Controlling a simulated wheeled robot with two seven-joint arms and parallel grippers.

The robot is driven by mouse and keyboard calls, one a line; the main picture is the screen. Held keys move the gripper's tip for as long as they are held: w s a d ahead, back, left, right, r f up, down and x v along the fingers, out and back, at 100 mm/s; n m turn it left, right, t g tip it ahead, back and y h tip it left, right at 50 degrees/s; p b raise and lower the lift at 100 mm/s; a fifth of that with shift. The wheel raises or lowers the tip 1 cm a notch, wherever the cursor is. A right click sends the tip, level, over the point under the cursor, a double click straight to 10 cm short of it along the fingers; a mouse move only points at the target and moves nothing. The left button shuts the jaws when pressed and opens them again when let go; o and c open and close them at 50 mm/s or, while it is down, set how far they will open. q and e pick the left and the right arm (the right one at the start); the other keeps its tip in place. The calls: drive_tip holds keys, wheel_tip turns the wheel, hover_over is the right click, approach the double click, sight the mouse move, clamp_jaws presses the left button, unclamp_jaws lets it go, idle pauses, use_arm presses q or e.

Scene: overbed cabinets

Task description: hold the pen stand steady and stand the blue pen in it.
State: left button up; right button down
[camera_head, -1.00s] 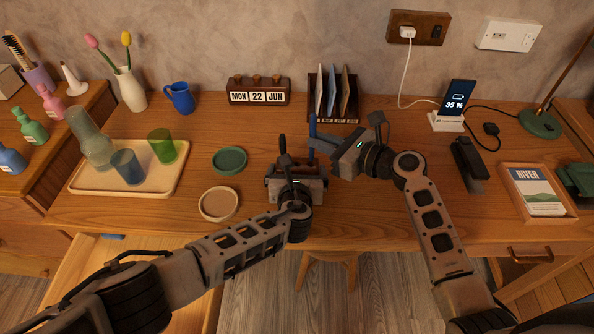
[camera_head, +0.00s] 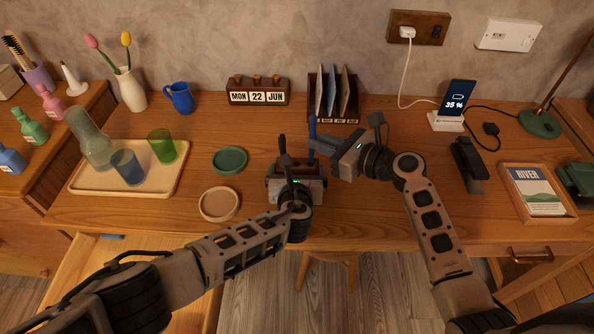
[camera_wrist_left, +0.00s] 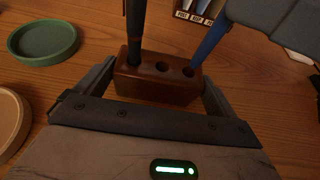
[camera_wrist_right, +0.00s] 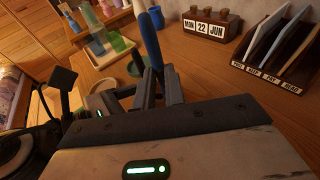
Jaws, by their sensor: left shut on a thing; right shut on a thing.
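The pen stand (camera_wrist_left: 150,88) is a brown wooden block with a row of holes, upright on the desk. My left gripper (camera_head: 296,172) is shut on it, one finger at each end in the left wrist view. A dark pen (camera_wrist_left: 135,30) stands in its left hole; the middle hole is empty. The blue pen (camera_head: 312,132) is in my right gripper (camera_wrist_right: 160,88), which is shut on it. It is near upright, leaning slightly in the left wrist view (camera_wrist_left: 207,45). Its lower end is at the right hole; I cannot tell how deep it sits.
A green coaster (camera_head: 229,160) and a pale round dish (camera_head: 219,203) lie left of the stand. A letter rack (camera_head: 334,97) and a block calendar (camera_head: 259,91) stand behind. A tray (camera_head: 88,183) with glasses is further left. A black object (camera_head: 468,163) lies right of my right arm.

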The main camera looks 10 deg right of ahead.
drive_tip(key=shift+f, duration=2.7)
drive_tip(key=c, duration=1.4)
unclamp_jaws()
drive_tip(key=v, duration=1.2)
drive_tip(key=shift+a, duration=0.1)
use_arm(q)
drive_tip(key=o, duration=0.7)
drive_tip(key=shift+s, duration=0.1)
